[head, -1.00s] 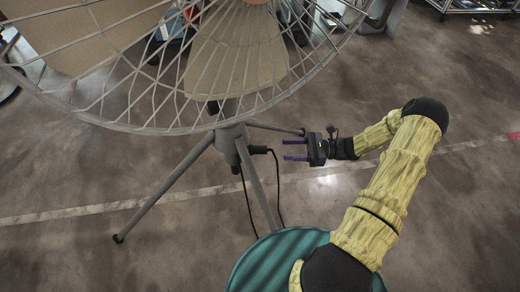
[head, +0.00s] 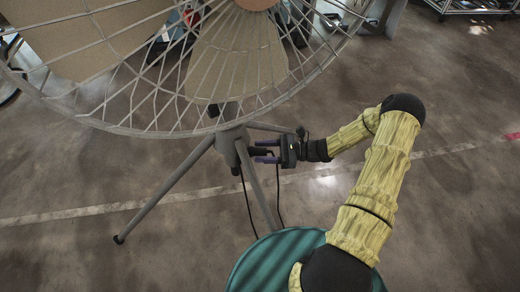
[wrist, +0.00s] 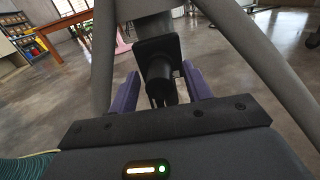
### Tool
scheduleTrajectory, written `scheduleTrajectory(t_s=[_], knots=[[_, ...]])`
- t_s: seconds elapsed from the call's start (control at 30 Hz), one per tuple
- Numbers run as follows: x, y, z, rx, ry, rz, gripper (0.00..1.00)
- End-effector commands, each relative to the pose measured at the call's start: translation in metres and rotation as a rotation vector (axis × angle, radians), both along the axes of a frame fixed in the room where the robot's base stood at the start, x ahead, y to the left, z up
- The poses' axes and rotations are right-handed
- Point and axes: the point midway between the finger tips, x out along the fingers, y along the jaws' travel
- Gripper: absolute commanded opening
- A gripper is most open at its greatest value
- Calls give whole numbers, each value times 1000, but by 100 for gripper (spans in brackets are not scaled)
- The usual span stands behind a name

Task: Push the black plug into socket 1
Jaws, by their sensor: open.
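My gripper (head: 257,151) has two purple fingers and is open. The fingers lie on either side of the black plug (head: 263,151), at the fan stand's column. In the wrist view the plug (wrist: 161,86) is a black cylinder between the fingers, which look apart from it. Behind it is a square black plate (wrist: 156,48) on the grey stand, probably the socket. The plug's far end is hidden, so I cannot tell how deep it sits. No socket number is readable.
A large caged fan (head: 200,70) stands on a grey tripod (head: 168,187), whose legs spread close around my gripper. A black cable (head: 279,195) hangs below the plug. The concrete floor to the right is clear. A wooden table (wrist: 65,24) is far behind.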

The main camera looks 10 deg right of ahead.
Motion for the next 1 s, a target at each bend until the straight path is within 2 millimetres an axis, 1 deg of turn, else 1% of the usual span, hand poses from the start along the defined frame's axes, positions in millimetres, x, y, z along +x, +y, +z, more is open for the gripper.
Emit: scheduleTrajectory(t_s=[0.1,0.2,0.87,0.9,0.97,1.0], knots=[[1,7,1,2,2,2,49],[1,9,0,1,1,1,49],[1,8,0,0,1,0,49],[1,8,0,0,1,0,47],[1,8,0,0,1,0,35],[1,8,0,0,1,0,28]])
